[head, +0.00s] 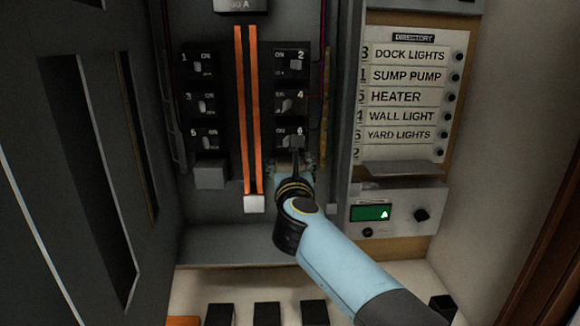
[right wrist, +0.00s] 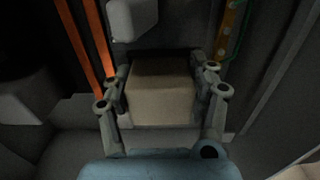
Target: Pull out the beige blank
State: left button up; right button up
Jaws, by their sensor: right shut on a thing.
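The beige blank (right wrist: 160,92) fills the middle of the right wrist view, a boxy block with a flat front face. My right gripper (right wrist: 160,98) is shut on it, one finger against each side. In the head view my right gripper (head: 293,168) is at the bottom of the panel's right breaker column, just below breaker 6 (head: 290,138). There the arm and gripper mostly hide the blank. I cannot tell whether the blank is still seated in its slot. My left gripper is not in view.
A grey block (head: 210,175) sits below breaker 5 in the left column. Orange bars (head: 248,110) run between the columns. A directory board (head: 408,95) and a box with a green display (head: 372,213) are at right. Dark blocks (head: 267,313) stand along the front.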

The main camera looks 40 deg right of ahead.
jog(key=shift+c, duration=0.5)
jog(key=shift+s+a, duration=0.1)
jog(key=shift+s, duration=0.1)
jog(key=shift+s+a, duration=0.25)
jog(key=shift+s, duration=0.15)
jog(key=shift+s+a, duration=0.1)
jog(key=shift+s, duration=0.05)
jog(key=shift+s, duration=0.1)
jog(key=shift+s+a, duration=0.3)
jog(key=shift+s, duration=0.1)
jog(key=shift+s+a+p, duration=0.2)
jog(key=shift+s+p, duration=0.1)
jog(key=shift+v, duration=2.45)
